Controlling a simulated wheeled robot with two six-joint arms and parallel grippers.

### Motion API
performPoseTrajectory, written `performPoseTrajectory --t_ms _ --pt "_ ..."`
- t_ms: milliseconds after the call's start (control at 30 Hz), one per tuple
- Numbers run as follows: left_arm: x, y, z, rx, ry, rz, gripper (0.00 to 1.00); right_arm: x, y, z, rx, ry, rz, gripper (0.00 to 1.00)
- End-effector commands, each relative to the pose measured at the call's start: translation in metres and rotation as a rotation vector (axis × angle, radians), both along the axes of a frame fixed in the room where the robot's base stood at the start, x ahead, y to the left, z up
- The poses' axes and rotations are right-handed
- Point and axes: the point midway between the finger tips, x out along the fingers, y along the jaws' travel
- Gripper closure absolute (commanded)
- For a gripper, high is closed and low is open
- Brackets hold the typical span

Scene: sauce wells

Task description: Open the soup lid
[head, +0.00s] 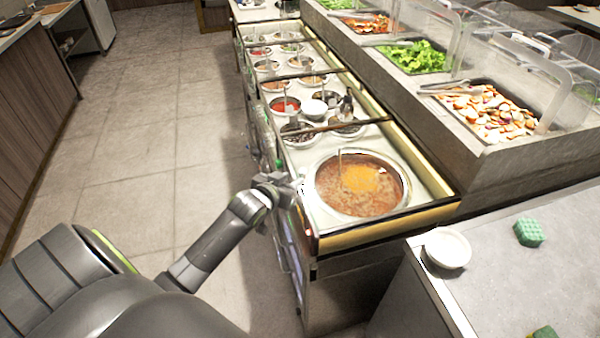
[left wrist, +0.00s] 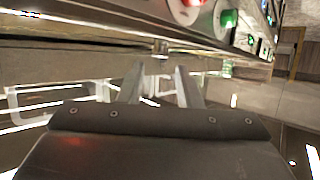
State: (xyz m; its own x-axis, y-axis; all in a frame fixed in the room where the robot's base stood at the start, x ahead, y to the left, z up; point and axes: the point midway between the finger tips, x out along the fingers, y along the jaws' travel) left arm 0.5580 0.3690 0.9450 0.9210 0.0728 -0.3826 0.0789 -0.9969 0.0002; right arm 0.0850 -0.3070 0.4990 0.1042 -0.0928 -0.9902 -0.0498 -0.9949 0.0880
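The soup (head: 362,186) is an orange-brown liquid in a round well at the near end of the counter, with a thin upright handle standing in it. I cannot tell whether a clear lid covers it; no separate lid shows plainly. My left gripper (head: 297,184) is at the left edge of the counter, beside the soup well. In the left wrist view its two fingers (left wrist: 158,74) are spread apart with nothing held between them, facing a metal edge with a small round knob (left wrist: 160,48). My right gripper is not in view.
Several smaller sauce wells (head: 285,104) run back along the counter. Food trays with clear covers stand to the right. A white bowl (head: 447,248) and a green sponge (head: 529,232) sit on the near right worktop. Open floor (head: 150,130) lies to the left.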

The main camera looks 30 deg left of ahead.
Motion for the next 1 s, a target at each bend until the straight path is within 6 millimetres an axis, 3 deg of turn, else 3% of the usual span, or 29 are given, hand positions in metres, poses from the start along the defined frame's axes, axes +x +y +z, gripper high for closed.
performPoseTrajectory --t_ms 400,900,1000 --pt "0.049 0.004 -0.02 0.0 0.0 0.0 0.69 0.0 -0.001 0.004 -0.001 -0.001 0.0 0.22" --pt "0.058 0.004 -0.024 0.0 -0.001 0.0 0.69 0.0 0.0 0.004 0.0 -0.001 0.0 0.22" --pt "0.058 0.004 -0.024 0.0 -0.001 0.0 0.82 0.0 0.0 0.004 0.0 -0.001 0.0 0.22"
